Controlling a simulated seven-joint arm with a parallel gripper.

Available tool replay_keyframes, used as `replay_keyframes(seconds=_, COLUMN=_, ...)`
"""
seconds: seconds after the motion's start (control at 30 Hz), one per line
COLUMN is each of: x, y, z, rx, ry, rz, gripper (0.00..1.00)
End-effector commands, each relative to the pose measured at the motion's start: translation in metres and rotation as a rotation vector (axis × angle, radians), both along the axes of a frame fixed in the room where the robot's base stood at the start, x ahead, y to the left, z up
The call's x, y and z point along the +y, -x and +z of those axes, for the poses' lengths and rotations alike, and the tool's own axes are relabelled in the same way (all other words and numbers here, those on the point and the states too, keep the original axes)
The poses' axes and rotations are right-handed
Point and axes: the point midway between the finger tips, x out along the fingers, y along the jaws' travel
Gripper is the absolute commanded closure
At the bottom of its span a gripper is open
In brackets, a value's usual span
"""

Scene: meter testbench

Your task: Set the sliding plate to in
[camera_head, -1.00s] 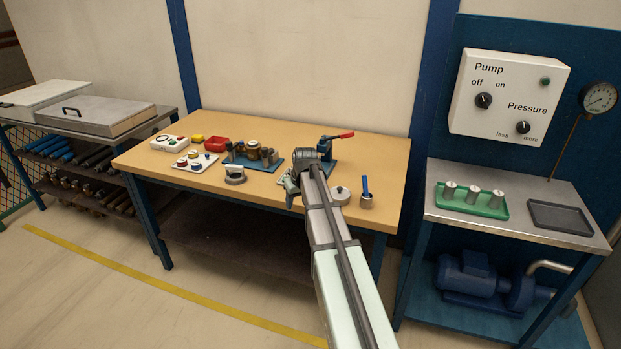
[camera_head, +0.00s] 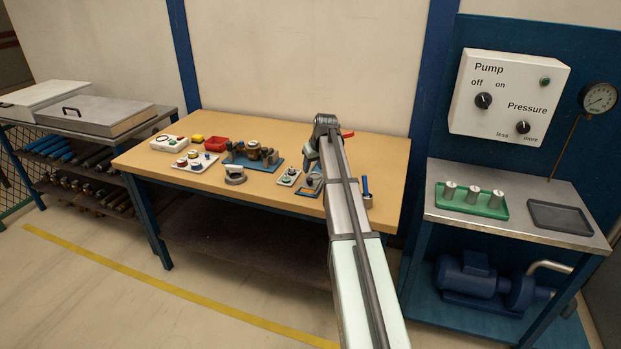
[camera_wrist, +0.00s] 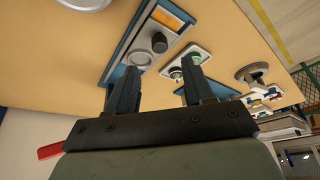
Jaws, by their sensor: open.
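My gripper (camera_wrist: 160,82) is open in the wrist view, its two dark fingers apart with nothing between them. Beyond the fingers lies a blue-edged panel (camera_wrist: 128,48) with a grey plate, an orange patch and a dark round knob (camera_wrist: 159,42). In the head view this panel (camera_head: 309,190) is at the front of the bench, partly behind my arm. I cannot tell for certain which part is the sliding plate or its position. In the head view my gripper (camera_head: 326,124) is over the back right of the bench, its fingers mostly hidden.
A small plate with two round buttons (camera_head: 288,178) is left of the panel. A red lever (camera_head: 348,134) shows beside my gripper. A blue tray with brass parts (camera_head: 253,157) is farther left. A blue-handled tool (camera_head: 366,188) stands right of my arm.

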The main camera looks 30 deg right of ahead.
Motion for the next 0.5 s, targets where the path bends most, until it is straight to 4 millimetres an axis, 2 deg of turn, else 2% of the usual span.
replay_keyframes(seconds=0.2, x=0.000, y=-0.015, z=-0.036, rx=0.001, ry=0.000, rz=0.000, gripper=0.48)
replay_keyframes(seconds=0.5, x=0.000, y=-0.027, z=-0.064, rx=0.000, ry=0.001, rz=0.000, gripper=0.48)
